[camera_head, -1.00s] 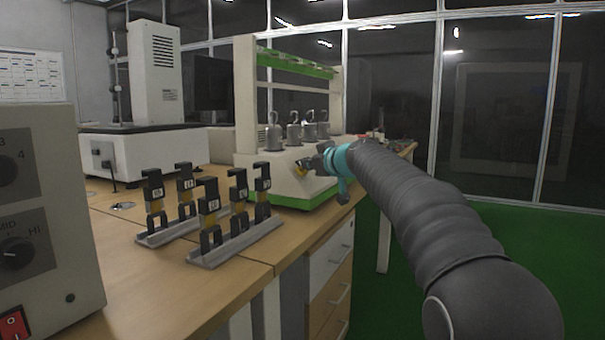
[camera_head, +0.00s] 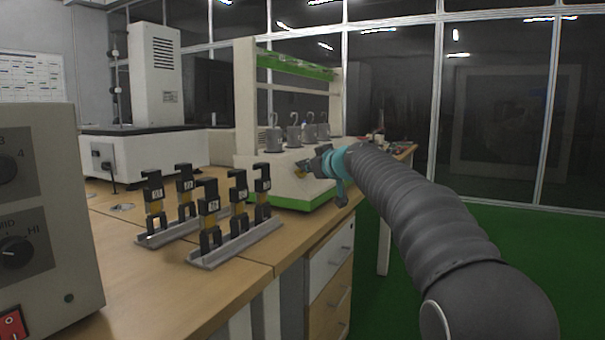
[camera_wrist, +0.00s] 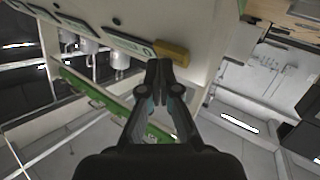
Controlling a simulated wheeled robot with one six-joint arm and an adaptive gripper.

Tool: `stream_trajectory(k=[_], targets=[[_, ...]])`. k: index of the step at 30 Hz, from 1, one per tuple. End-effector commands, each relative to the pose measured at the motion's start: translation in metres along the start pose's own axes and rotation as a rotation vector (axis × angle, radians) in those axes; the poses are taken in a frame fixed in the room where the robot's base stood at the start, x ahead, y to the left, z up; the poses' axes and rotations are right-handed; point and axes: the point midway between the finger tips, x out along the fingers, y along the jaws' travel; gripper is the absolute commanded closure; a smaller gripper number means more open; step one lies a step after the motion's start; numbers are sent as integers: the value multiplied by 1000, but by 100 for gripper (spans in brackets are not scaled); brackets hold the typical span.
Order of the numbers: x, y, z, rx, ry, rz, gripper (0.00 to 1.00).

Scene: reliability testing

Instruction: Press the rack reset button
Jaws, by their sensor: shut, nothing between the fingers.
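The rack (camera_head: 245,177) is a cream and green bench unit with grey hooked weights on it, at the middle of the head view. In the wrist view its cream body (camera_wrist: 190,25) fills the top middle. A yellow block-shaped button (camera_wrist: 172,52) sits on its face. My gripper (camera_wrist: 158,66) is shut and empty, its tips just beside the lower left of the button; I cannot tell whether they touch. In the head view my gripper (camera_head: 307,166) is at the rack's front face and largely hides the button.
Two metal rails (camera_head: 235,243) with several black and yellow clamps stand on the wooden bench (camera_head: 170,290). A grey control box (camera_head: 45,200) is at the near left. A white machine (camera_head: 150,150) stands behind. Green floor (camera_head: 480,260) is open at the right.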

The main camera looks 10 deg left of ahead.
Motion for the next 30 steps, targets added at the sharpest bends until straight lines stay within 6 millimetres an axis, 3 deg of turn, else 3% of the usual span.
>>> stream_trajectory(k=[30], targets=[[-10,8,-8,0,0,0,100]])
